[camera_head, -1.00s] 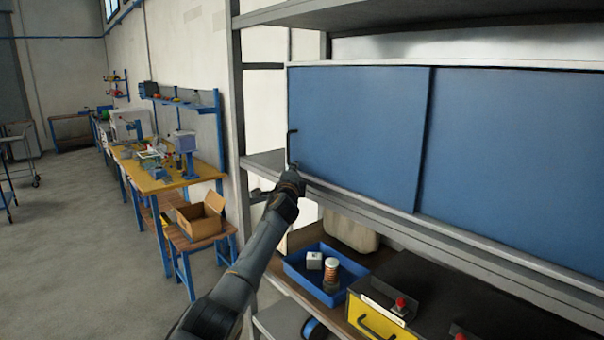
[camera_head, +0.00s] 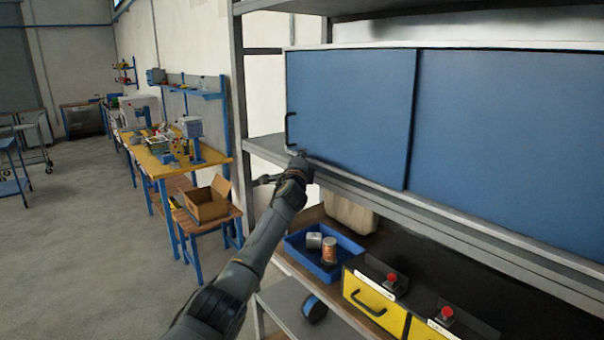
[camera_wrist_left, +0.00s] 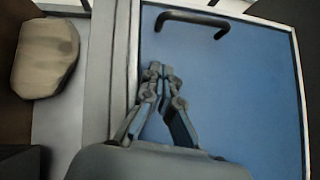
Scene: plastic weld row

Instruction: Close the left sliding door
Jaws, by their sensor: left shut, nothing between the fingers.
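The left sliding door (camera_head: 350,115) is a blue panel at the left end of the shelf cabinet, with its right edge beside the blue right door (camera_head: 510,150). It has a black bar handle (camera_head: 289,132) near its left edge. The panel (camera_wrist_left: 245,95) and handle (camera_wrist_left: 195,17) also show in the left wrist view. My left gripper (camera_head: 296,158) is just below the handle, at the door's lower left corner. In the left wrist view my left gripper (camera_wrist_left: 158,72) has its fingertips together, empty, and apart from the handle. My right gripper is not in view.
A grey shelf ledge (camera_head: 400,197) runs under the doors. Below it are a blue tray (camera_head: 312,262) with small parts and yellow drawers (camera_head: 375,305) with red buttons. A grey upright (camera_head: 238,100) stands left of the door. Open floor (camera_head: 80,240) lies to the left.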

